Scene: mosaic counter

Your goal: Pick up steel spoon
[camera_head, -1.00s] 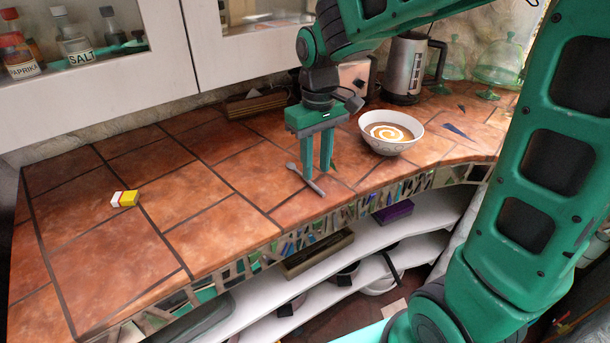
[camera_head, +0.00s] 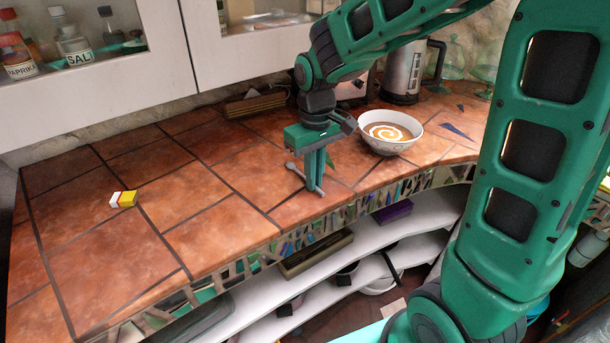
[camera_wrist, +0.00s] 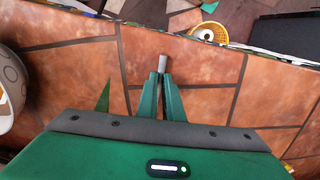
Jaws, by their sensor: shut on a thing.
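The steel spoon (camera_head: 295,171) is thin and grey and lies at the counter's front edge in the head view. My gripper (camera_head: 315,189) points down at it, with its green fingers shut on the handle part. In the wrist view the spoon's grey end (camera_wrist: 162,63) sticks out beyond my gripper's fingertips (camera_wrist: 161,77). The rest of the spoon is hidden there by the fingers. I cannot tell whether the spoon is clear of the tiles.
A bowl of soup (camera_head: 390,131) stands close to the right of my gripper. A kettle (camera_head: 403,68) is behind it. The tiles between are clear. Shelves (camera_head: 330,262) lie below the counter edge.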

